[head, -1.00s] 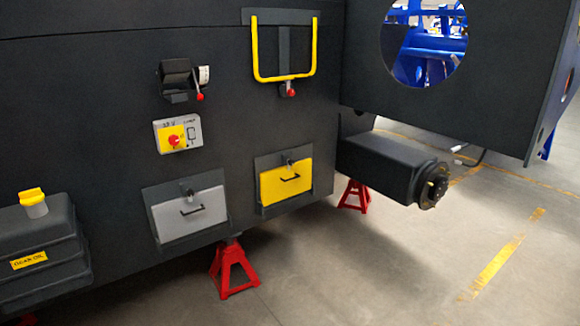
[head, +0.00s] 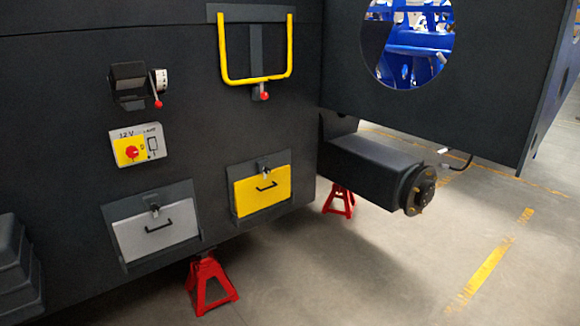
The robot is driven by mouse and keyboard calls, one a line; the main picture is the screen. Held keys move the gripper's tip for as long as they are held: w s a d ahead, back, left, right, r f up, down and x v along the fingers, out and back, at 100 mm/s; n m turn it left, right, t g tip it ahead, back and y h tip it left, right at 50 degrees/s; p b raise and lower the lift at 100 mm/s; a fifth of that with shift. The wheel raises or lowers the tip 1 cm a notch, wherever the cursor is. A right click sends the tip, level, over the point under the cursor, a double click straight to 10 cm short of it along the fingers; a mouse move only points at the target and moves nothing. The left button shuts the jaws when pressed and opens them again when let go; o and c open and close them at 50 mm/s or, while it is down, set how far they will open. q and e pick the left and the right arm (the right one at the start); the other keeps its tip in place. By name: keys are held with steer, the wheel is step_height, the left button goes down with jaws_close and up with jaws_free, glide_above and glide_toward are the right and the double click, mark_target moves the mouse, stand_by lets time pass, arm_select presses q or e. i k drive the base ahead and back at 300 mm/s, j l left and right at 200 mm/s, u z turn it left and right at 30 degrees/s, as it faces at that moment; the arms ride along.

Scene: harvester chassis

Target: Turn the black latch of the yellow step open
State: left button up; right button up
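A yellow U-shaped step bar (head: 255,80) hangs upright on the dark chassis wall at the upper middle of the head view. Just below its lower bar is a small dark latch (head: 256,90) with a red knob (head: 264,96) at its lower end; its exact position is too small to tell. Below it is a yellow panel (head: 262,193) with a black handle (head: 267,187) and a small dark catch (head: 264,169) at its top edge. Neither of my grippers shows in the view.
A grey panel (head: 157,235) with a catch is at the lower left. Above it are a yellow switch plate (head: 131,151) and a lever unit (head: 131,80). A dark axle (head: 370,170) juts out at right. Red stands (head: 208,286) are under the chassis. Floor at right is clear.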

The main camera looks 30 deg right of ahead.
mark_target(266, 169)
steer(key=i+l+z, duration=0.45)
steer(key=i+l, duration=0.55)
steer(key=l, duration=0.6)
steer(key=i+l+z, duration=0.45)
steer(key=i+l, duration=0.75)
